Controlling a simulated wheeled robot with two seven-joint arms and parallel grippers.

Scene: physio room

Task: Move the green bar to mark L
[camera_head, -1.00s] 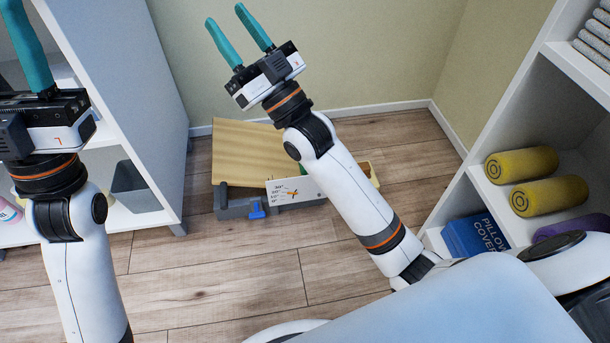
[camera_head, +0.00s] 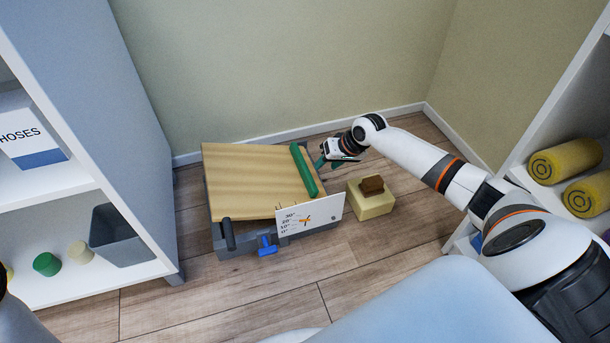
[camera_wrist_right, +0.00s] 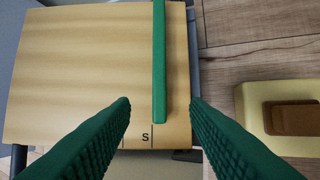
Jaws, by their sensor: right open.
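The green bar (camera_head: 304,170) lies on a tilted wooden board (camera_head: 245,180), near its right edge. In the wrist view the bar (camera_wrist_right: 159,60) runs up the picture, and its near end is just to the right of a mark S (camera_wrist_right: 145,136). I cannot make out a mark L. My right gripper (camera_head: 328,162) is at the board's right side. In the wrist view its open green fingers (camera_wrist_right: 160,105) are on either side of the bar's line, with nothing visibly held. My left gripper is not in view.
A white angle scale (camera_head: 310,217) and a blue lever (camera_head: 267,245) are at the board's front. A pale yellow box with a brown block (camera_head: 371,204) stands right of it. Shelves flank both sides. The floor in front is clear.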

